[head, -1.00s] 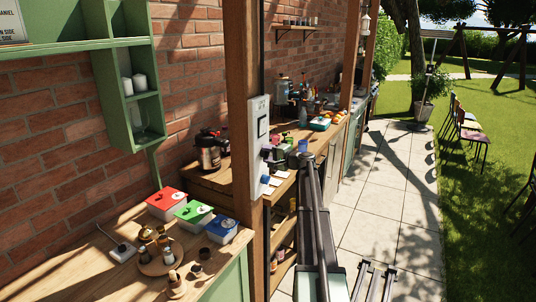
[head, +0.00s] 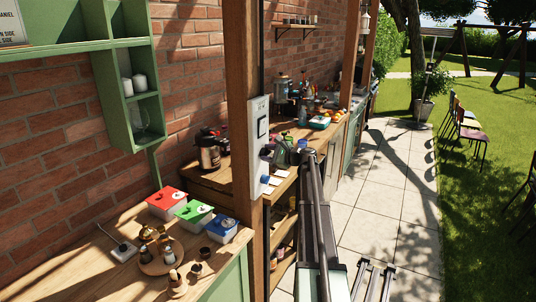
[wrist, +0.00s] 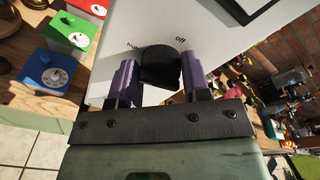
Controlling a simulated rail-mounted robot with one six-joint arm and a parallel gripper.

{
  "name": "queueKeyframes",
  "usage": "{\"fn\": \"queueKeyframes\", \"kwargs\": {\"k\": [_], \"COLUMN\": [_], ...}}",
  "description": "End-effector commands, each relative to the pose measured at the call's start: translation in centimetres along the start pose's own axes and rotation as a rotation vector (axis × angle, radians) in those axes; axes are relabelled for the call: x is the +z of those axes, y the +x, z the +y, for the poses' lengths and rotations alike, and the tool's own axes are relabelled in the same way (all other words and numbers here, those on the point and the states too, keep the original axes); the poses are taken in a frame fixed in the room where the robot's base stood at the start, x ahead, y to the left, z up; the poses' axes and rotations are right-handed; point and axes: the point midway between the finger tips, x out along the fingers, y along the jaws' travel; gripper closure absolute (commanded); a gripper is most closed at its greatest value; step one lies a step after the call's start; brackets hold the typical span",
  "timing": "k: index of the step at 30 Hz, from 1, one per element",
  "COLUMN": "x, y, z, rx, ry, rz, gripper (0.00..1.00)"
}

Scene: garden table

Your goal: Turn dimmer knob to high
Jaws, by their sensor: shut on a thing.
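The dimmer knob (wrist: 160,68) is black and sits on a white panel (wrist: 215,25) in the wrist view. The word "off" is printed above and right of it. In the head view the panel (head: 258,115) is fixed to a wooden post.
The wooden post (head: 239,75) stands between two counters. Red, green and blue boxes (head: 222,229) stand on the near counter, left of the post. A flask (head: 209,152) and several other items stand on the far counter.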

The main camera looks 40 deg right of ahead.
Motion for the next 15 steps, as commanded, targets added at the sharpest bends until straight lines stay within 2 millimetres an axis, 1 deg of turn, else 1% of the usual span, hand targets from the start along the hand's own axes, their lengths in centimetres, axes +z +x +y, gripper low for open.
{"fn": "queueKeyframes", "kwargs": {"k": [6,15], "x": [-0.04,-0.03], "y": [-0.03,-0.03], "z": [-0.06,-0.07], "rx": [0.007,0.010], "ry": [0.070,0.092], "rz": [-0.004,-0.005], "gripper": [0.80,0.80]}}
